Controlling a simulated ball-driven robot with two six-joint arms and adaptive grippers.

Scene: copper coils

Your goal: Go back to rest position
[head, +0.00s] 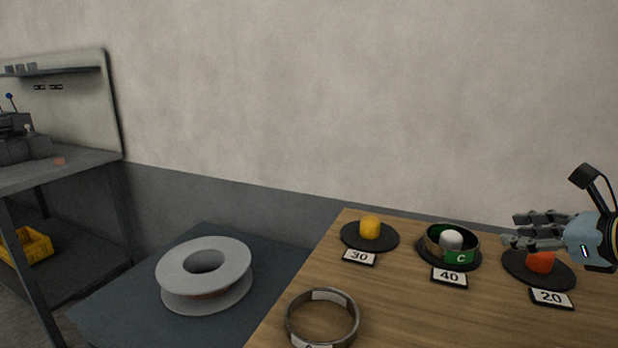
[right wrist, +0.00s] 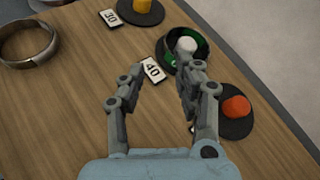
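My right gripper (head: 540,232) shows at the right of the head view, above the table near the orange-red peg on its dark disc. In the right wrist view its fingers (right wrist: 162,75) are spread apart with nothing between them, so it is open and empty. A coil ring with a green label "C" (head: 461,257) sits around the white peg (head: 452,239) at the "40" card; it also shows in the right wrist view (right wrist: 203,52). Another metal ring (head: 290,322) lies on the table at the front. My left gripper is not in view.
The wooden table (head: 395,300) also holds a yellow peg (head: 370,227) by the "30" card and the orange-red peg (right wrist: 237,106) by the "20" card. A grey spool (head: 172,268) stands on a dark surface to the left. A workbench (head: 70,168) stands farther left.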

